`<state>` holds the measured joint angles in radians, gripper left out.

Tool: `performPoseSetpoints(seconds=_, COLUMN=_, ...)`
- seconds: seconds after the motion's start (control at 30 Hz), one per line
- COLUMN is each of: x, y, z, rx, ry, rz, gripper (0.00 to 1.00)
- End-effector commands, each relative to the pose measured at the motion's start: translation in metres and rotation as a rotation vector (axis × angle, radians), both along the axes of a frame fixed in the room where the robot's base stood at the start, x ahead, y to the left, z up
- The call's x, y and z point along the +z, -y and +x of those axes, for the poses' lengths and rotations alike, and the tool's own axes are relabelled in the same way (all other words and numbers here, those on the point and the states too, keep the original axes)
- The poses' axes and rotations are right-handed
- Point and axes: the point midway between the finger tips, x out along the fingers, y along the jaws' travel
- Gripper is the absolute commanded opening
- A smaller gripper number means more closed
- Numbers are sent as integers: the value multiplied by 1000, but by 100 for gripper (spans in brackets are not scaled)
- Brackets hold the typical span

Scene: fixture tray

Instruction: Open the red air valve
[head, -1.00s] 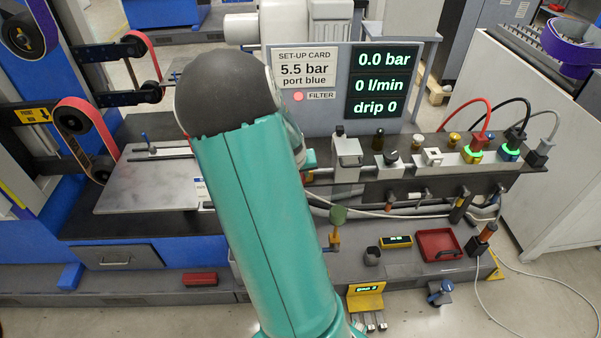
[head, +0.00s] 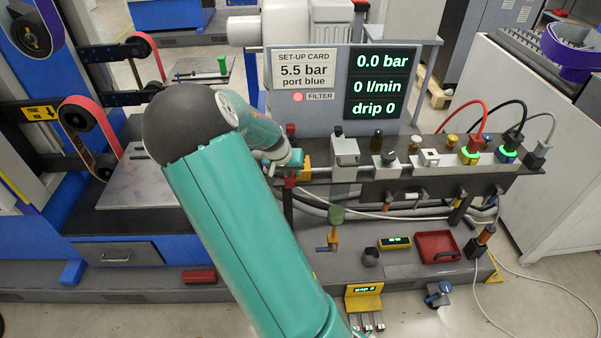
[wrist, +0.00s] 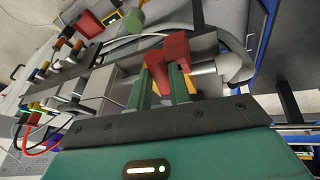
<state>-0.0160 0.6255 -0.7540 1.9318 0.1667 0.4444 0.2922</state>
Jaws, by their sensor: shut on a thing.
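The red air valve (head: 289,182) sits at the left end of the pipe along the dark bench rail. Red parts of it show above and below my gripper (head: 292,160) in the head view. In the wrist view, my gripper (wrist: 160,88) has its two green fingers shut on a red piece of the valve (wrist: 157,70), with a larger red block just beyond. The exact lever angle is partly hidden by the fingers. The display panel (head: 380,83) reads 0.0 bar, 0 l/min and drip 0.
A set-up card (head: 305,68) reads 5.5 bar, port blue, above a lit red filter lamp (head: 298,97). Right of the valve, the rail carries regulator blocks (head: 345,150), knobs and ports with red, black and grey hoses. A red tray (head: 437,247) lies on the lower shelf.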

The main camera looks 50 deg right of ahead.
Motion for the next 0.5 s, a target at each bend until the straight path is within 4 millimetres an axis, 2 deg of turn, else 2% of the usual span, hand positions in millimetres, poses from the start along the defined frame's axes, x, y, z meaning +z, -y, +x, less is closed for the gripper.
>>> performPoseSetpoints(seconds=0.3, x=1, y=-2, z=5, rx=-2, ry=-3, rz=2, gripper=0)
performPoseSetpoints(seconds=0.33, x=1, y=-1, z=5, rx=-2, ry=-2, rz=3, gripper=26)
performPoseSetpoints(seconds=0.4, x=1, y=-1, z=6, rx=-1, ry=-2, rz=2, gripper=39)
performPoseSetpoints(seconds=0.5, x=1, y=-1, z=5, rx=-1, ry=-2, rz=2, gripper=41)
